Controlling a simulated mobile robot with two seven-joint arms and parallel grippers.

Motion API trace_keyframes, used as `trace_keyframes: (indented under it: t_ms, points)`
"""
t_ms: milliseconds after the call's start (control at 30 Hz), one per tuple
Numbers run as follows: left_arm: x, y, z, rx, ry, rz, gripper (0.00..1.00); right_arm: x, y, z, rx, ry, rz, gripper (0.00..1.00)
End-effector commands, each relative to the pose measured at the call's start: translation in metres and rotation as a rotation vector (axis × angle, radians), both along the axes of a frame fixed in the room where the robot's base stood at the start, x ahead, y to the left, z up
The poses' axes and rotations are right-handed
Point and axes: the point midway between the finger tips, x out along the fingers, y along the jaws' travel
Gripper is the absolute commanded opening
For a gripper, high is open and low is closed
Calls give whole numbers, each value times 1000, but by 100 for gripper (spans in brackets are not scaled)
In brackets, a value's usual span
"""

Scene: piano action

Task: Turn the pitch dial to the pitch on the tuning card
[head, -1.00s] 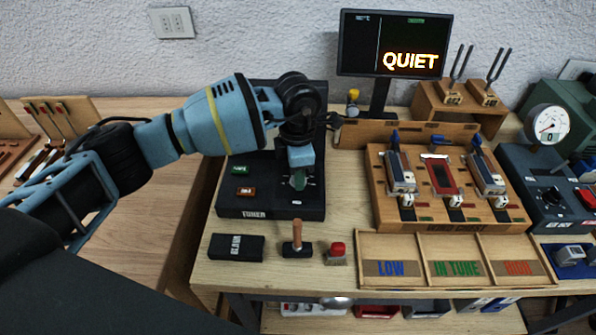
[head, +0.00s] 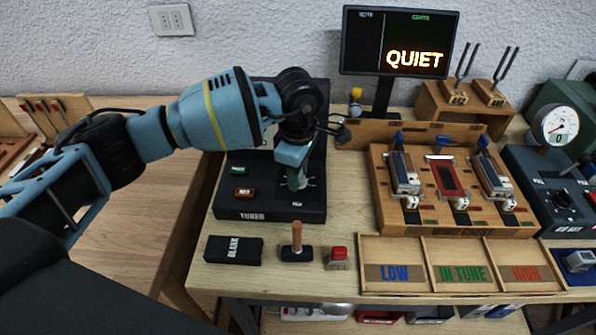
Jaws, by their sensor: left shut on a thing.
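The black tuner box (head: 270,206) stands on the bench, with a green button (head: 238,170) and a brown-red button (head: 244,192) on its left part. My left gripper (head: 295,178) points down over the right part of the tuner, shut on the pitch dial, of which a small greenish part (head: 301,182) shows. The gripper and wrist hide most of the dial and its scale. A monitor (head: 396,42) behind reads "QUIET". I cannot make out a tuning card. My right gripper is not in view.
A wooden rack (head: 447,220) with several metal bars stands to the right, above a tray (head: 398,246) marked LOW, IN TUNE and HIGH. Tuning forks (head: 490,85) stand behind.

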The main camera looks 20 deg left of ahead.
Motion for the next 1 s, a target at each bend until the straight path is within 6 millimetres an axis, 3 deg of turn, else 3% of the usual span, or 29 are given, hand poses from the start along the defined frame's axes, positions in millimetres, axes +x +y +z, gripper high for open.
trace_keyframes:
  t_ms: [367,400,533,833,1000]
  points:
    - [0,0,1,-1,-2,-4,12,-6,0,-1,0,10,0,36]
    - [0,0,1,-1,-2,-3,37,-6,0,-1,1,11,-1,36]
    - [0,0,1,-1,-2,-3,54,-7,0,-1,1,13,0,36]
    - [0,0,1,0,-1,-3,56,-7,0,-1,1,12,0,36]
    - [1,0,17,-1,-5,-4,56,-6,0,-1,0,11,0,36]
